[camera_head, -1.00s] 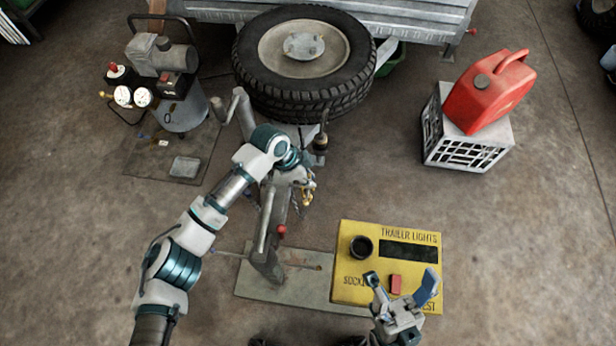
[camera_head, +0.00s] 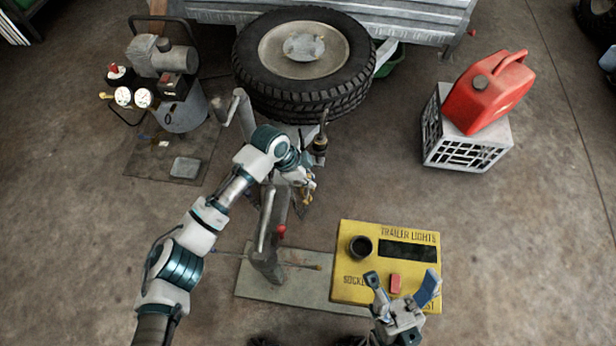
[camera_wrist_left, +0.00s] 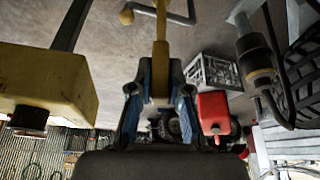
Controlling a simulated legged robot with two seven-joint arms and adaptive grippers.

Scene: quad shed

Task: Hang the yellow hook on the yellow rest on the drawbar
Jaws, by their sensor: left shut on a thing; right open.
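My left gripper (camera_head: 308,184) is over the drawbar (camera_head: 274,230), in front of the wheel. In the left wrist view its blue-padded fingers (camera_wrist_left: 160,95) are shut on the yellow hook (camera_wrist_left: 160,62), a yellow bar running up out of the frame. Close to the bar is a grey bent rod with a yellow tip (camera_wrist_left: 127,16), perhaps the rest; I cannot tell whether they touch. In the head view the arm and fingers mostly hide the hook. My right gripper (camera_head: 403,288) is open and empty over the lower part of the yellow trailer-lights box.
The yellow box (camera_head: 355,292) with its black socket (camera_head: 361,246) lies right of the drawbar. A tyre (camera_head: 300,100) and trailer body (camera_head: 410,14) stand behind. A compressor (camera_head: 170,85) is left; a red can (camera_head: 485,95) on a white crate (camera_head: 466,152) is right.

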